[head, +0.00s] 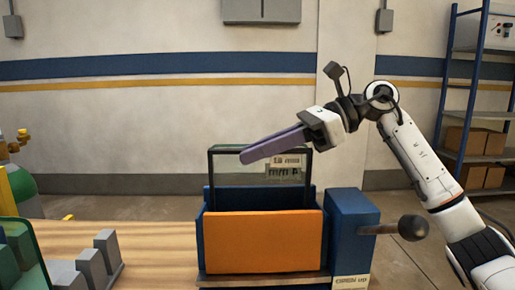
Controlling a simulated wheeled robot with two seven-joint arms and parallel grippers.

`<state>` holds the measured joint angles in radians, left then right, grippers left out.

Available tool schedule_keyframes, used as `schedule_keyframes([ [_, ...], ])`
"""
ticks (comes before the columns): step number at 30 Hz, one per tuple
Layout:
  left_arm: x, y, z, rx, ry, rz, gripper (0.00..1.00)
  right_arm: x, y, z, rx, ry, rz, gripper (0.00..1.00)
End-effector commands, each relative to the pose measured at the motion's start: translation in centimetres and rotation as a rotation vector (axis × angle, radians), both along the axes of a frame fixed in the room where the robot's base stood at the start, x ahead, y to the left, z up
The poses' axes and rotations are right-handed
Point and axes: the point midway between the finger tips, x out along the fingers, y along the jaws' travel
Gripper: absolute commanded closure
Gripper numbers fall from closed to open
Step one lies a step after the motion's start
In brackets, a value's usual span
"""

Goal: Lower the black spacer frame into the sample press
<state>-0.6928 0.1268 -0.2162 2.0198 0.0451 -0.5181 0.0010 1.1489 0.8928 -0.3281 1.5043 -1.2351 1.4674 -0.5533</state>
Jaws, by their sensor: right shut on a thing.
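The black spacer frame (211,168) is a thin upright rectangle with a greenish see-through middle and pale lettering at its right. My right gripper (247,156), with long purple fingers, is shut on the frame's top edge. The sample press (351,225) is blue with an orange front plate (262,242). The frame stands above and behind the orange plate, between the blue sides. Its lower edge is hidden by the plate, so I cannot tell how deep it sits or whether it touches the bottom. My left gripper is out of view.
A lever with a dark knob (413,228) sticks out right of the press. Grey upright blocks (108,250) and a green-edged glass piece (22,250) stand at the left of the wooden table (160,245). A blue shelf rack (446,90) stands at the back right.

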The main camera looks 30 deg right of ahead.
Motion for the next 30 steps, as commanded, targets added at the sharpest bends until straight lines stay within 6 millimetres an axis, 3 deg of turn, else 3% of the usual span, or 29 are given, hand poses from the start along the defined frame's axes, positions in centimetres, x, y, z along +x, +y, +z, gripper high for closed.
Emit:
schedule_keyframes([
  [13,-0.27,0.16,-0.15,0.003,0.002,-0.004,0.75,-0.02,-0.01,-0.34,0.000,-0.002,-0.001,1.00],
  [14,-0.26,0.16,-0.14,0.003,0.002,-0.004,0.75,-0.01,-0.02,-0.34,0.000,-0.002,-0.001,0.83],
  [17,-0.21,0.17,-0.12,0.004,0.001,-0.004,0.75,-0.01,-0.02,-0.34,0.000,-0.002,-0.001,0.66],
  [30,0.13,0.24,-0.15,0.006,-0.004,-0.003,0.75,0.00,-0.01,-0.39,0.000,0.000,0.000,0.66],
])
